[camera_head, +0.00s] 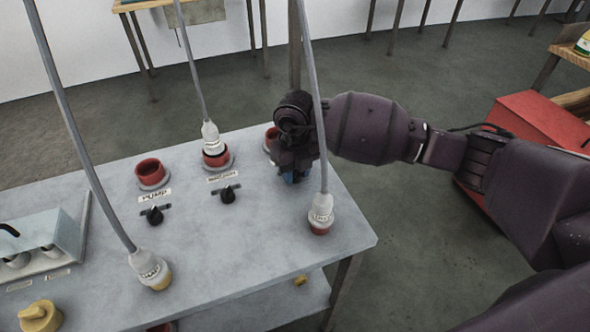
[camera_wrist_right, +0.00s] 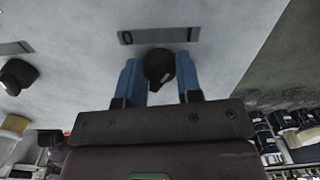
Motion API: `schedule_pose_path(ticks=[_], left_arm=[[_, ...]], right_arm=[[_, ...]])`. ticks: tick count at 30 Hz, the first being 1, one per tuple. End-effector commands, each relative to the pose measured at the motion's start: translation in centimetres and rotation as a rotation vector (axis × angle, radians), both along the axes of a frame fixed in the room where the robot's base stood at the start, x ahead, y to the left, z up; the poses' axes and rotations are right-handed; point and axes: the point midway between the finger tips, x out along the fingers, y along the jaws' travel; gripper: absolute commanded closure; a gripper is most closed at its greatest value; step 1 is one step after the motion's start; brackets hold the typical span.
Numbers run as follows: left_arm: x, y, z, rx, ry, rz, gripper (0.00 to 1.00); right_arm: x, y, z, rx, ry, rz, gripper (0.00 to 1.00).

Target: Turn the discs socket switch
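A grey panel table (camera_head: 235,258) carries red sockets, each with a label and a black rotary switch. My right gripper (camera_head: 294,176) points down at the table's right side, by a partly hidden red socket (camera_head: 270,136). In the right wrist view its blue fingers (camera_wrist_right: 161,75) stand on either side of a black switch knob (camera_wrist_right: 160,66), in front of a dark plate (camera_wrist_right: 158,36) marked "0". Whether they press on the knob cannot be told. In the head view my gripper hides this switch and its label. My left gripper is not in view.
Two other black switches (camera_head: 154,215) (camera_head: 228,194) sit left of my gripper. A plugged socket (camera_head: 216,159) and an empty socket (camera_head: 151,172) stand behind them. Cabled plugs (camera_head: 320,212) (camera_head: 149,268) stand on the table. A red box (camera_head: 535,120) is at right.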

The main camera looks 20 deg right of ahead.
Motion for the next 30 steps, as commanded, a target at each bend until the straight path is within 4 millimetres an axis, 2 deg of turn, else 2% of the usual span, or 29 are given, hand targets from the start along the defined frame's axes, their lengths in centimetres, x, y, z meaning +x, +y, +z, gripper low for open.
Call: schedule_pose_path(ticks=[2,14,30], left_arm=[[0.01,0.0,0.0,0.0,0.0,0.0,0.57],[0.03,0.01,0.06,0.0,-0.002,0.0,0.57],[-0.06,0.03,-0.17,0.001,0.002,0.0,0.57]], right_arm=[[0.0,-0.01,0.0,0.0,0.0,0.0,0.91],[0.02,-0.08,0.04,-0.002,0.0,0.083,0.91],[0.04,-0.06,0.01,-0.002,0.001,0.546,0.91]])
